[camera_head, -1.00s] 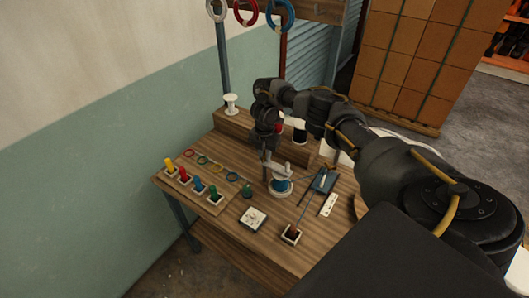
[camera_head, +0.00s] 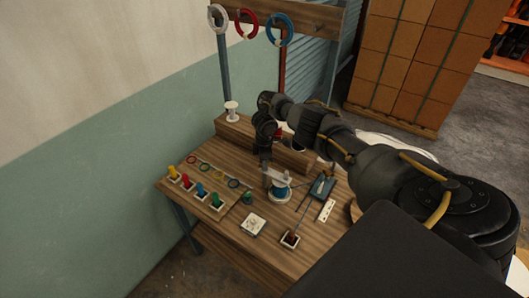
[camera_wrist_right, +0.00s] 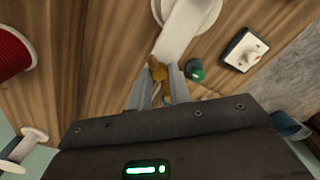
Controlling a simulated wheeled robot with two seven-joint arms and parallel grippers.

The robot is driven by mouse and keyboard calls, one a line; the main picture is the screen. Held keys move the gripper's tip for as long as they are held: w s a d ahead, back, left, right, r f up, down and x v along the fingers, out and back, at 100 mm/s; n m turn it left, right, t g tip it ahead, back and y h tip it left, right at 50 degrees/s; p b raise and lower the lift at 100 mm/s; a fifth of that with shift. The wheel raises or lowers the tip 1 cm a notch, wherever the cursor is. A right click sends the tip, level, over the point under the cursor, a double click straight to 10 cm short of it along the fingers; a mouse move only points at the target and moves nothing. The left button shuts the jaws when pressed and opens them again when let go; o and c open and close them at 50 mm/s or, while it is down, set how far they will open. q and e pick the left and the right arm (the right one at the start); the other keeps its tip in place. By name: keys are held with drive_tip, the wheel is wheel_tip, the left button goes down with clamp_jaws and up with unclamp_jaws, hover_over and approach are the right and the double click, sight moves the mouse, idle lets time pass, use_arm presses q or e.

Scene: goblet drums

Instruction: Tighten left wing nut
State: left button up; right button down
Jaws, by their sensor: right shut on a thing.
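A brass-coloured wing nut (camera_wrist_right: 157,70) sits at the end of a white flat arm (camera_wrist_right: 183,32) in the right wrist view. My right gripper (camera_wrist_right: 159,80) is shut on it, with the two grey fingers on either side. My left gripper is not in view.
The wooden table (camera_head: 262,262) holds coloured pegs on a board (camera_head: 196,190) at left, a white switch plate (camera_head: 252,225), a small box with a rod (camera_head: 290,239) and a blue tray (camera_head: 321,188). A raised shelf (camera_head: 240,135) runs behind. Coloured rings (camera_head: 279,30) hang above.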

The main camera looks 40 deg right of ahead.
drive_tip(key=m+p, duration=0.1)
drive_tip(key=m, duration=0.2)
drive_tip(key=shift+m, duration=0.4)
drive_tip(key=m, duration=0.4)
drive_tip(key=shift+m, duration=0.4)
drive_tip(key=shift+w, duration=0.1)
drive_tip(key=c, duration=1.3)
unclamp_jaws()
